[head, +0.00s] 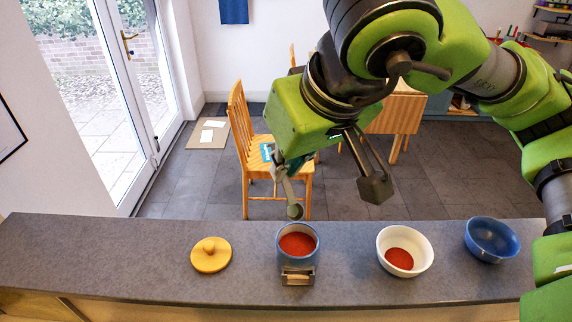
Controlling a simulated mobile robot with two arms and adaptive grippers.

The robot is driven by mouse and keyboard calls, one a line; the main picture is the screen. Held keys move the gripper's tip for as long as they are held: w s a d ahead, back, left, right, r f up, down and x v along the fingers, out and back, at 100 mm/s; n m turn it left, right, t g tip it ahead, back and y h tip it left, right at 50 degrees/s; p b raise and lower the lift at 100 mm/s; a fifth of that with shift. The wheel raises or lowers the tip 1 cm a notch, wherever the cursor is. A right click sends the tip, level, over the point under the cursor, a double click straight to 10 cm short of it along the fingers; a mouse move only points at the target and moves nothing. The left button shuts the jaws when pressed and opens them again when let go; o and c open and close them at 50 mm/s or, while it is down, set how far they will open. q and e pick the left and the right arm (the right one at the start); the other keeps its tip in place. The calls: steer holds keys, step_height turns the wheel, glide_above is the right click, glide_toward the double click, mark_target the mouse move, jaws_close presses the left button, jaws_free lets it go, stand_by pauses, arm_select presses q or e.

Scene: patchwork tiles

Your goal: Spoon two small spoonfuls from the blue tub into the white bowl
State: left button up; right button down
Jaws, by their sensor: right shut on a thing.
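The blue tub (284,254) stands open on the grey counter and holds red powder (298,244). A clasp-like fitting (298,275) shows at its front. The white bowl (427,262) stands to its right, with a patch of red powder (399,259) on its bottom. My right gripper (283,166) is above and behind the tub, shut on a grey spoon (289,196). The spoon hangs steeply, its bowl end (295,211) low, just above the tub's back rim. I cannot tell whether the spoon holds powder. My left gripper is not in view.
A yellow round lid (211,256) with a knob lies left of the tub. A blue bowl (491,240) stands right of the white bowl. The counter (110,255) is clear at the left. A wooden chair (239,125) stands on the floor behind it.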

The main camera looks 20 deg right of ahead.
mark_target(296, 208)
steer(key=shift+s+d+f+t+y+b, duration=0.15)
steer(key=shift+s+f+t+b, duration=0.25)
steer(key=shift+f+b, duration=0.7)
steer(key=shift+s+d+f+t+y+b, duration=0.1)
steer(key=shift+s+f+t+b, duration=0.4)
steer(key=shift+b, duration=0.95)
steer(key=shift+s+d+f+t+y+b, duration=0.15)
steer(key=shift+f+t+b, duration=0.35)
steer(key=shift+f+b, duration=0.75)
steer(key=shift+s+f+t+b, duration=0.3)
steer(key=shift+f+b, duration=0.15)
steer(key=shift+b, duration=0.45)
steer(key=w+g+p, duration=0.1)
steer(key=g+p, duration=0.1)
steer(key=p, duration=0.4)
steer(key=w+g+h+p, duration=0.1)
steer(key=g+p, duration=0.2)
steer(key=p, duration=0.4)
steer(key=w+a+g+p, duration=0.1)
steer(key=g+p, duration=0.1)
steer(key=p, duration=0.4)
steer(key=shift+w+r+g+h, duration=0.2)
steer(key=shift+g+h, duration=0.2)
steer(key=w+r+g+h+p, duration=0.1)
steer(key=w+r+g+p, duration=0.2)
steer(key=r+g+p, duration=0.1)
steer(key=shift+w+a+r+g+h, duration=0.3)
steer(key=shift+w+a+r+g, duration=0.2)
steer(key=shift+g, duration=0.5)
steer(key=shift+d, duration=0.1)
